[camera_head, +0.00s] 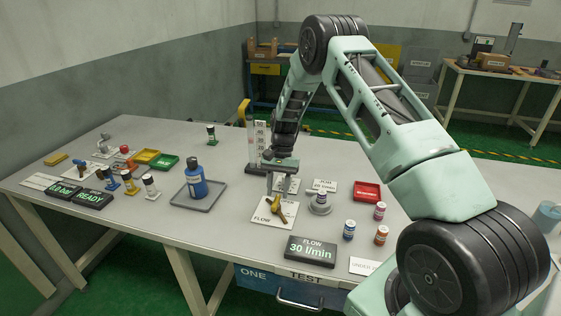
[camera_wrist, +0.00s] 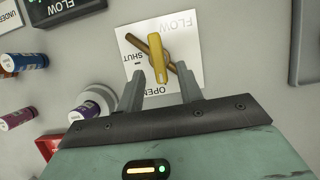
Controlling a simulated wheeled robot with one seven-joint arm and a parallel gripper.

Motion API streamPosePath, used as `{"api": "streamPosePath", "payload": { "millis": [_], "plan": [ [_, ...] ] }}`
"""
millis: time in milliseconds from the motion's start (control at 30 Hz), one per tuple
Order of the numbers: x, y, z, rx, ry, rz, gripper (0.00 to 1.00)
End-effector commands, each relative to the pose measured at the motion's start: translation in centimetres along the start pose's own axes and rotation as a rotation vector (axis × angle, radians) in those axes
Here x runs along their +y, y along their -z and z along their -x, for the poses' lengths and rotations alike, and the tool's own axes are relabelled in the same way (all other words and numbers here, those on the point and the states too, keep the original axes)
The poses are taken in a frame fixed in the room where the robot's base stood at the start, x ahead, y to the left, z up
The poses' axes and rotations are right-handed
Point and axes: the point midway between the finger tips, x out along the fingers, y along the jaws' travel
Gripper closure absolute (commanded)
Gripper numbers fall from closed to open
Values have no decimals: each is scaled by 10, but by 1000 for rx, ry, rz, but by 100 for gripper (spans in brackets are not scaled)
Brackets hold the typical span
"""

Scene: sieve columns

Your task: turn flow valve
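The flow valve has a yellow lever (camera_head: 276,203) over a brown bar, on a white plate (camera_head: 262,219) marked FLOW. In the wrist view the lever (camera_wrist: 157,50) points down toward the OPEN mark, with the SHUT mark to its left; the brown bar (camera_wrist: 171,66) crosses diagonally. My gripper (camera_head: 277,191) is above the valve, pointing down. In the wrist view my gripper (camera_wrist: 158,71) is open, its fingers spread on either side of the lever's lower end with gaps showing; I cannot tell its exact height. The FLOW display (camera_head: 310,251) reads 30 l/min.
Small capped vials (camera_head: 349,230) and a red tray (camera_head: 367,192) stand right of the valve. A blue bottle (camera_head: 195,180) on a grey tray (camera_head: 207,205) is to the left. A column stand (camera_head: 259,145) is behind. Several vials and a READY display (camera_head: 93,197) are farther left.

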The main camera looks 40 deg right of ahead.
Motion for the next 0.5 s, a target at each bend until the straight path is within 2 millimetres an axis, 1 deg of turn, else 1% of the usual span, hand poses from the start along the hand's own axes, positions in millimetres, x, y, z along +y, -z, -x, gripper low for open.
{"api": "streamPosePath", "payload": {
  "millis": [400,500],
  "plan": [
    [0,2,95,6,3,0,64],
    [0,1,116,5,3,0,64]
  ]
}}
